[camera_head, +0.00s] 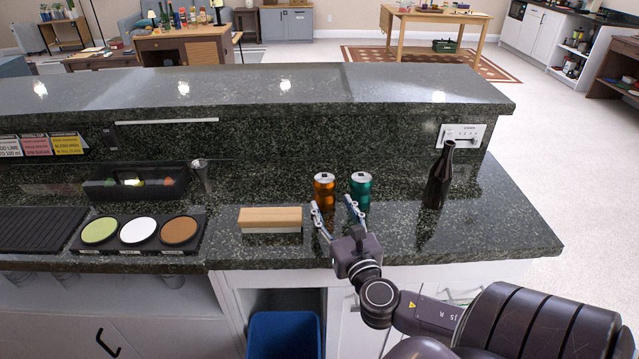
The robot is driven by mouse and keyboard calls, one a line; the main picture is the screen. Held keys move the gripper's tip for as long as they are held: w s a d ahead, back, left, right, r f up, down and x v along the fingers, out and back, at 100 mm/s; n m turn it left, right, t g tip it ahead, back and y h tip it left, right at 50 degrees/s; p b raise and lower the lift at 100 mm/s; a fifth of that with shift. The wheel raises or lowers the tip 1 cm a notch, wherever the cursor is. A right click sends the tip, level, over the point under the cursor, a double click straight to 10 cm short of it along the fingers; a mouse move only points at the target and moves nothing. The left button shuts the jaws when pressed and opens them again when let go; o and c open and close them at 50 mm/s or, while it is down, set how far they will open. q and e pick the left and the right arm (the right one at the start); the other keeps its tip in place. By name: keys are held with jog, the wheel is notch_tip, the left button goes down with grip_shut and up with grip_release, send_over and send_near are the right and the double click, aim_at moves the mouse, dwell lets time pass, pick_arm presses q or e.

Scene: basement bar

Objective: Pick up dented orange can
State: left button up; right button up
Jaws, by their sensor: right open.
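The orange can (324,187) stands upright on the dark speckled counter, near its back wall. A teal can (361,188) stands upright just to its right, with a small gap between them. My right gripper (335,207) reaches over the counter from the front. It is open, with its two fingers spread and nothing held. The left finger is in front of the lower part of the orange can, and the right finger is in front of the teal can's left side. I cannot tell whether the fingers touch the cans. My left gripper is not in view.
A dark bottle (438,178) stands to the right of the cans. A wood-topped block (270,219) lies to the left. Further left are a tray with three coloured discs (151,249), a metal cup (200,176) and a black condiment box (98,189). A raised ledge (300,92) runs behind.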

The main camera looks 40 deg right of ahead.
aim_at(328, 196)
jog(key=shift+w+d, duration=0.25)
jog(key=shift+w, duration=0.25)
jog(key=shift+w+d+r, duration=0.1)
jog(key=shift+w+r, duration=0.05)
jog(key=shift+w, duration=0.05)
jog(key=shift+w+d+r, duration=0.15)
jog(key=shift+w+d, duration=0.1)
jog(key=shift+w, duration=0.3)
jog(key=x, duration=0.3)
jog(key=shift+w+d+p, duration=0.15)
jog(key=shift+w+p, duration=0.2)
jog(key=shift+p, duration=0.05)
jog(key=shift+w+d, duration=0.1)
jog(key=shift+w, duration=0.05)
jog(key=c, duration=0.5)
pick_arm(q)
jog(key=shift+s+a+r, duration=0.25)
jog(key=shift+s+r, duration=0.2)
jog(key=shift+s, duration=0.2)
pick_arm(e)
jog(key=shift+c, duration=0.5)
